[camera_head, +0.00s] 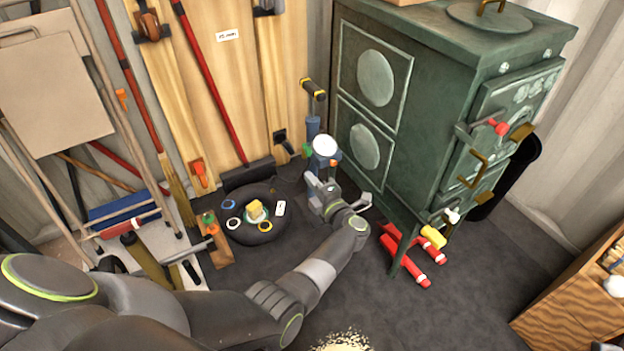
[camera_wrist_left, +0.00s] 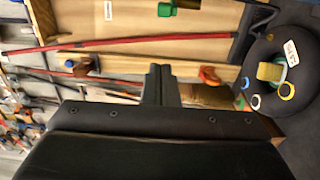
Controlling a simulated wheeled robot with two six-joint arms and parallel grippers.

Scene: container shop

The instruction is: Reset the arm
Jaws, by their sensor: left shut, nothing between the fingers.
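My left arm comes in from the left and reaches across the lower middle of the head view. Its gripper (camera_head: 320,182) is above the dark floor, between the black ring and the green stove. In the left wrist view the two fingers (camera_wrist_left: 160,80) are together with nothing between them. The wrist view shows wall boards and red-handled tools beyond the fingers. My right gripper is in neither view.
A green stove (camera_head: 395,90) stands right of the gripper, with red cylinders (camera_head: 410,262) on the floor by its legs. A black ring (camera_head: 240,235) holding a yellow block (camera_head: 255,210) lies to the left. A wooden cabinet (camera_head: 565,310) is at lower right.

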